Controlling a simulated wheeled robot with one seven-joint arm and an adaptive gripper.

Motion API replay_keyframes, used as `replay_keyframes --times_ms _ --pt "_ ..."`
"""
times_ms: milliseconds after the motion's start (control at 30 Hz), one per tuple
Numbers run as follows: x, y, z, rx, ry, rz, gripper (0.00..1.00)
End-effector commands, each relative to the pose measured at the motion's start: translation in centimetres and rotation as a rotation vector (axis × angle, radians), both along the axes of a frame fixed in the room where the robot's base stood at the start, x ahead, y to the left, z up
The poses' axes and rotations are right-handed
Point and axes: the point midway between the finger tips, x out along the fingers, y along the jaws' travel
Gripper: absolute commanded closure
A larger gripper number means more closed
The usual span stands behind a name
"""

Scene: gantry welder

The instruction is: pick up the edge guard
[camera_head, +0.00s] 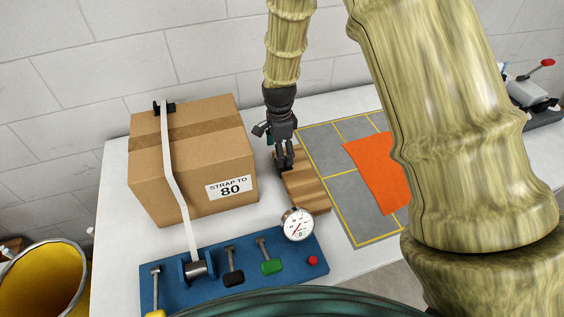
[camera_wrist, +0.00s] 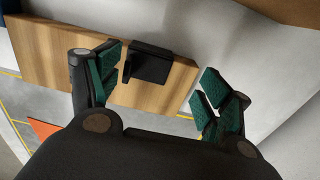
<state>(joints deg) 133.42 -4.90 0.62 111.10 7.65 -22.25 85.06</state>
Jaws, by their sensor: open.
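A small black edge guard (camera_wrist: 151,64) sits at the edge of a light wooden stepped block, seen in the wrist view. My gripper (camera_head: 285,160) is open over the far end of the wooden block (camera_head: 306,190). In the wrist view its teal-padded fingers are spread on either side of the edge guard, with a visible gap on each side. In the head view my gripper mostly hides that guard. Another black guard (camera_head: 163,107) is on the carton's top far edge, under the white strap.
The cardboard carton (camera_head: 190,165), labelled "STRAP TO 80", stands close left of my gripper. A blue tool panel (camera_head: 210,285) with a dial gauge (camera_head: 298,224) lies in front. A grey mat (camera_head: 345,190) with yellow lines and an orange sheet (camera_head: 379,172) lie to the right.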

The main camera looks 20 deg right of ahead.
Motion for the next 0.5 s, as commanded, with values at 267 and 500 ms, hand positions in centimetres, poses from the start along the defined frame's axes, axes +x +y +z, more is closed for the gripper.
replay_keyframes --times_ms 267,500 --pt "-0.5 0.3 -2.3 0.000 0.001 0.002 0.21" --pt "-0.2 0.2 -3.5 0.000 0.003 0.002 0.21"
